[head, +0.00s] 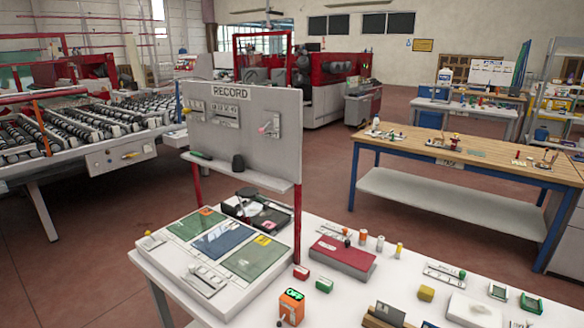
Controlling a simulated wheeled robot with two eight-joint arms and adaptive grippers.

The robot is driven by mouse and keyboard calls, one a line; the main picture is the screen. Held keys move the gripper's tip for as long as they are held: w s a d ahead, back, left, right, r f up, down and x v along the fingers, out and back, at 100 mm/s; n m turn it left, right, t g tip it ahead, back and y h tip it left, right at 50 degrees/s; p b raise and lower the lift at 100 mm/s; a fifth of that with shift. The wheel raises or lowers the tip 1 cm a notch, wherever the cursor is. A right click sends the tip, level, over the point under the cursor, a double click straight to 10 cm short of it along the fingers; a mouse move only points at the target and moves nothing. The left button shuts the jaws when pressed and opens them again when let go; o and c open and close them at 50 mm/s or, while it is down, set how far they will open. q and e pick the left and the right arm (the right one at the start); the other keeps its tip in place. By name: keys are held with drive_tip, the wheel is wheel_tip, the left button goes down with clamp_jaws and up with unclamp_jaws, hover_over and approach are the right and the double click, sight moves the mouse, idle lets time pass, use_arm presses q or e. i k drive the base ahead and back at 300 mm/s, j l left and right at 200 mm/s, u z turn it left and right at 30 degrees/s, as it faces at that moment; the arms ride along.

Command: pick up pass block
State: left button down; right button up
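No block with a readable "pass" label shows. On the white table (392,275) in the foreground are small blocks that could be it: a green block (324,285), a red block (301,272) left of it, and a yellow block (426,293) farther right. The green and red blocks lie in front of a red box (342,258). I cannot tell by sight which one is the pass block. Neither of my grippers is in view.
A "RECORD" board (242,130) stands behind a panel with green and blue plates (222,241). An orange device (291,306) with a lit green display stands near the front edge. A wooden workbench (470,152) and roller conveyor (80,135) stand behind. Red-brown floor lies between.

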sight(325, 286)
drive_tip(key=i+z, duration=0.1)
drive_tip(key=z, duration=0.3)
drive_tip(key=j+z, duration=0.1)
drive_tip(key=z, duration=0.3)
drive_tip(key=i+j+z, duration=0.1)
drive_tip(key=z, duration=0.3)
drive_tip(key=i+j+z, duration=0.1)
drive_tip(key=z, duration=0.3)
drive_tip(key=i+j, duration=0.1)
drive_tip(key=j, duration=0.2)
drive_tip(key=i+j, duration=0.1)
drive_tip(key=j, duration=0.2)
drive_tip(key=z, duration=0.05)
